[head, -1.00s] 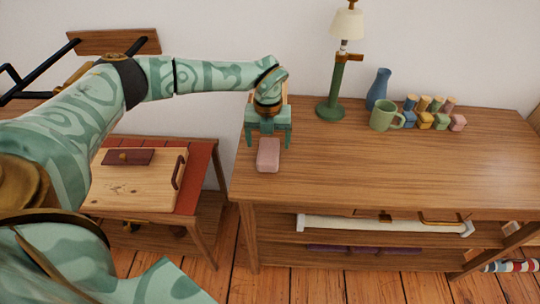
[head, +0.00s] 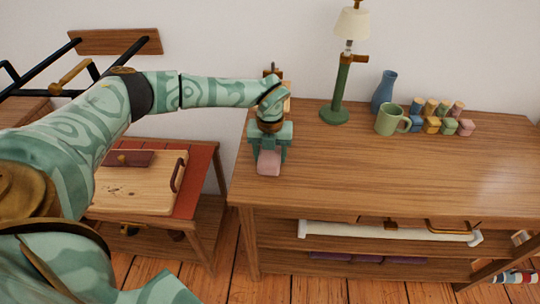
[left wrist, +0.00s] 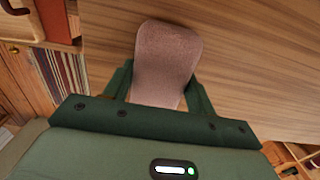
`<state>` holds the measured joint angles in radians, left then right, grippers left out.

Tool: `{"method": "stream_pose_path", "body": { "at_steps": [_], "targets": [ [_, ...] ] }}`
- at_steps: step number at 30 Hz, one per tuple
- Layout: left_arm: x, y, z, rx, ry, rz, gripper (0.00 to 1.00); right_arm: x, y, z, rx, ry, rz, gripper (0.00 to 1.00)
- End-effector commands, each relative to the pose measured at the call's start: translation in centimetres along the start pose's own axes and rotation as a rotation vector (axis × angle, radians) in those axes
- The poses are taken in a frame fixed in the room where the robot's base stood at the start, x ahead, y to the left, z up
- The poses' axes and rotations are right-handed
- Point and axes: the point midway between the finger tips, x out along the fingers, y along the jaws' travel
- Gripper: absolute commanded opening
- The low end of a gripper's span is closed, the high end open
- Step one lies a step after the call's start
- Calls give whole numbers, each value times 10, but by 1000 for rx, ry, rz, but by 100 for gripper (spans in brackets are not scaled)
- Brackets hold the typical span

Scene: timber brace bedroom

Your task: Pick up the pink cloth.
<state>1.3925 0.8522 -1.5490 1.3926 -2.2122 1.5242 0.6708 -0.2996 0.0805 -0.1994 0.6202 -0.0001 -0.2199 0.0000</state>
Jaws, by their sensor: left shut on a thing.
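The pink cloth (head: 269,163) is a small folded block at the left end of the wooden dresser top. It also shows in the left wrist view (left wrist: 167,55), sticking out beyond my fingers. My left gripper (head: 269,160) points down over it, with one finger on each side. In the left wrist view my left gripper (left wrist: 157,95) is shut on the cloth's near part, which is partly hidden by the gripper body. I cannot tell whether the cloth still touches the dresser top. My right gripper is not in view.
The dresser top (head: 400,170) is clear to the right of the cloth. A green lamp (head: 338,90), a blue vase (head: 383,92), a green mug (head: 391,120) and several small coloured jars (head: 432,124) stand along its back. A lower table with a wooden box (head: 135,190) stands left.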

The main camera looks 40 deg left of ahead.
Motion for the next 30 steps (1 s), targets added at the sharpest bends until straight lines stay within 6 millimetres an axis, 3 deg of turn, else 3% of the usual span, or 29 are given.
{"method": "stream_pose_path", "body": {
  "at_steps": [5,10,18,24,30],
  "targets": [
    [-9,0,0,0,-2,-1,29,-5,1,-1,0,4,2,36],
    [-39,0,0,0,-5,-3,29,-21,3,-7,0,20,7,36],
    [-105,34,-45,1,-4,-3,29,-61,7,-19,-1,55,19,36],
    [-120,64,-87,1,-1,0,29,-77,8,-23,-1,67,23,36],
    [-129,79,-109,0,0,0,29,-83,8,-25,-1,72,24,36]
  ]
}}
